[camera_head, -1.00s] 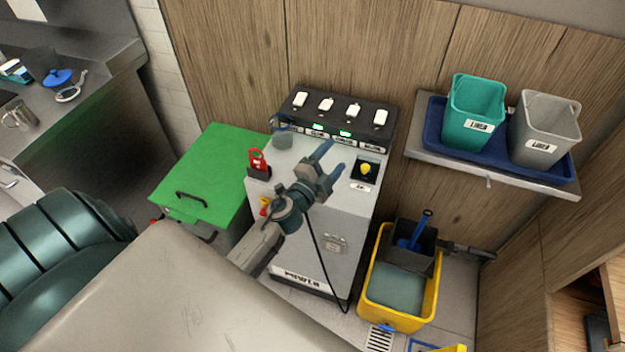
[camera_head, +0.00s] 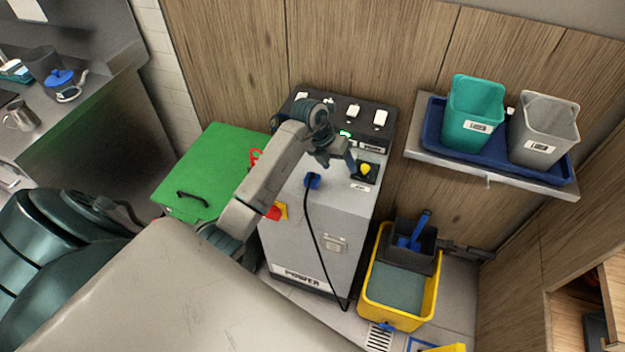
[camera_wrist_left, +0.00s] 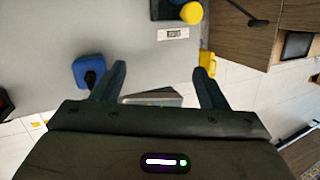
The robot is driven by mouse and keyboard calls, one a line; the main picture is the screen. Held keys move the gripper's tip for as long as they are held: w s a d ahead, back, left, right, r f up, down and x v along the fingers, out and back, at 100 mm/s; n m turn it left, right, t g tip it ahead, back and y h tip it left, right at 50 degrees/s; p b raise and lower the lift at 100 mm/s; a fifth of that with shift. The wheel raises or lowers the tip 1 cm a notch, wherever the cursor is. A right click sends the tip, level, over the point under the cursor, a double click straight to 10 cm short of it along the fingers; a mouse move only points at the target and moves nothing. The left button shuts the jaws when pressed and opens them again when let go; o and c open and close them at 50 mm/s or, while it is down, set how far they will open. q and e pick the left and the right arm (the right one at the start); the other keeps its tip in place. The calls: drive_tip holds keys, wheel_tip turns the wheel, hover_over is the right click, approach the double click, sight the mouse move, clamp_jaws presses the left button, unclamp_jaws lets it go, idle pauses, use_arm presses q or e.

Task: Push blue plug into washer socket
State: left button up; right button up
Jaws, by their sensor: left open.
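The blue plug (camera_head: 312,181) is on the light top of the grey power cabinet (camera_head: 318,228), and a black cable runs from it down the cabinet front. In the left wrist view the blue plug (camera_wrist_left: 90,70) lies just left of the left finger, outside the jaws. My left gripper (camera_head: 337,163) points down over the cabinet top, right of and slightly behind the plug. Its fingers (camera_wrist_left: 160,85) are spread and empty. The washer socket cannot be picked out; my arm covers part of the rear panel (camera_head: 385,118). My right gripper is not in view.
A yellow knob (camera_head: 365,169) stands right of my gripper. White switches line the rear panel. A green-lidded bin (camera_head: 205,175) is left of the cabinet, and a yellow mop bucket (camera_head: 400,318) right. A shelf (camera_head: 480,172) with two bins hangs at right.

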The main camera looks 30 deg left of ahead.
sight(312, 177)
use_arm(q)
drive_tip(key=s+a+r+n+g+y, duration=0.1)
drive_tip(key=s+a+r+g+y, duration=0.1)
drive_tip(key=a, duration=0.5)
drive_tip(key=shift+r+g+y, duration=0.2)
drive_tip(key=shift+g+y, duration=0.3)
drive_tip(key=shift+y, duration=0.3)
drive_tip(key=shift+s, duration=0.1)
wheel_tip(312, 177, down, 6)
drive_tip(key=b, duration=0.5)
drive_tip(key=shift+r, duration=0.15)
drive_tip(key=shift+b, duration=0.35)
wheel_tip(312, 177, down, 5)
drive_tip(key=b, duration=0.4)
drive_tip(key=shift+d+r, duration=0.15)
drive_tip(key=shift+f+b, duration=0.3)
drive_tip(key=shift+r, duration=0.1)
